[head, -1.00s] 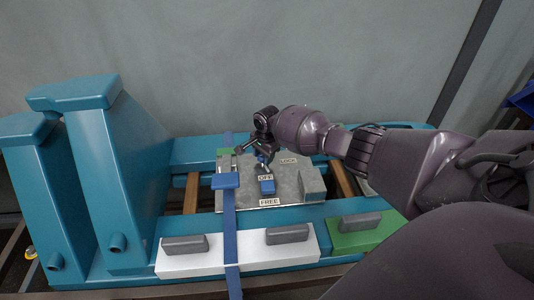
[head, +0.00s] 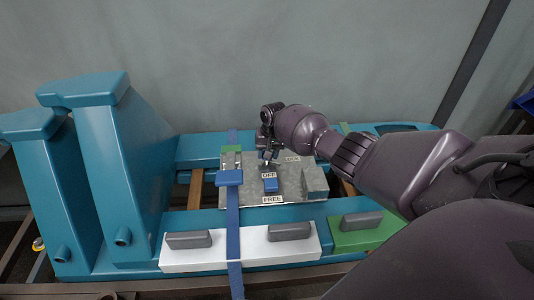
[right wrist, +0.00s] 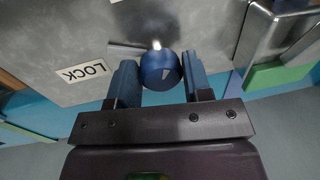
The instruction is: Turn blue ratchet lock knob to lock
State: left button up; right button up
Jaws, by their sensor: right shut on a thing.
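A grey metal plate (head: 295,190) carries OFF, FREE and LOCK labels. My right gripper (head: 268,157) is low over the plate's far part in the head view. In the right wrist view, the round blue knob (right wrist: 160,71) sits between my right gripper's two blue fingers (right wrist: 161,84), and the gripper is shut on it. The LOCK label (right wrist: 81,72) lies to the left of the knob there. In the head view the knob is mostly hidden by the gripper. My left gripper is not in view.
A blue strap (head: 233,220) crosses the plate's left side. A teal frame (head: 155,180) with tall blocks stands at the left. White (head: 240,253) and green (head: 362,236) panels with grey handles are in front. A raised grey block (head: 314,181) is on the plate's right.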

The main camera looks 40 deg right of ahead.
jog(key=shift+f+n, duration=0.15)
jog(key=shift+n, duration=0.75)
jog(key=shift+n+g+b, duration=0.3)
jog(key=shift+n+b, duration=0.05)
jog(key=shift+n, duration=1.25)
jog(key=o, duration=0.9)
